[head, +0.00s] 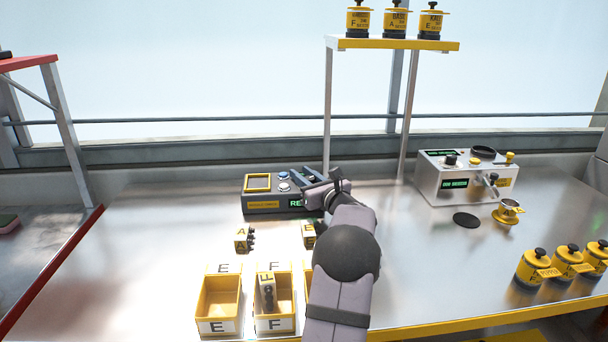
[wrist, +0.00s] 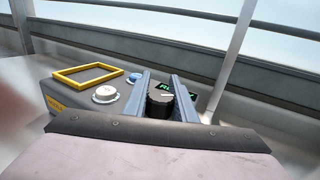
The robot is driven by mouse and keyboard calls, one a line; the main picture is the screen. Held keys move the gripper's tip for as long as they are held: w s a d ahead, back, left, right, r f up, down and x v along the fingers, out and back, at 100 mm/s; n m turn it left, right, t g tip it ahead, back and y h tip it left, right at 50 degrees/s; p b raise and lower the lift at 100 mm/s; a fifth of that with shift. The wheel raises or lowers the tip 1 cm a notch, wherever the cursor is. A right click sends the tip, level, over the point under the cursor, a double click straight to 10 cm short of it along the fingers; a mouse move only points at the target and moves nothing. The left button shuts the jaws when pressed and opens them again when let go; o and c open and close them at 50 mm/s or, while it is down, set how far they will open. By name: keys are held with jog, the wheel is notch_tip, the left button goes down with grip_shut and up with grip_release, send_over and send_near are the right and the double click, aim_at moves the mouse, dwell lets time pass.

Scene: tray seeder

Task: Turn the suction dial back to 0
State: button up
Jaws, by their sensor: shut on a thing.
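The black suction dial (wrist: 160,101) with a pale pointer mark is on top of a dark grey box. It sits between the two fingers of my gripper (wrist: 160,78) in the wrist view, and the gripper is shut on it. The exact number the pointer stands at is not readable. In the head view the grey box (head: 262,208) stands at the middle of the table, and my gripper (head: 314,178) reaches over its right end, hiding the dial. A green display with partly hidden letters (head: 296,204) is on its front.
The box also carries a yellow frame (head: 258,183), a white button (head: 283,187) and a blue button (head: 283,174). Nearer stand labelled blocks (head: 243,239) and yellow bins (head: 218,325). A white machine (head: 434,187) is at right, yellow canisters (head: 531,270) at front right. A shelf post (head: 328,110) rises close behind.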

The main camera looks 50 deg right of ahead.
aim_at(313, 182)
jog(key=o, duration=0.8)
jog(key=shift+c, duration=0.2)
jog(key=shift+s, duration=0.15)
jog(key=shift+b+v, duration=0.6)
jog(key=shift+v, duration=2.95)
jog(key=shift+o, duration=0.4)
jog(key=shift+r, duration=0.1)
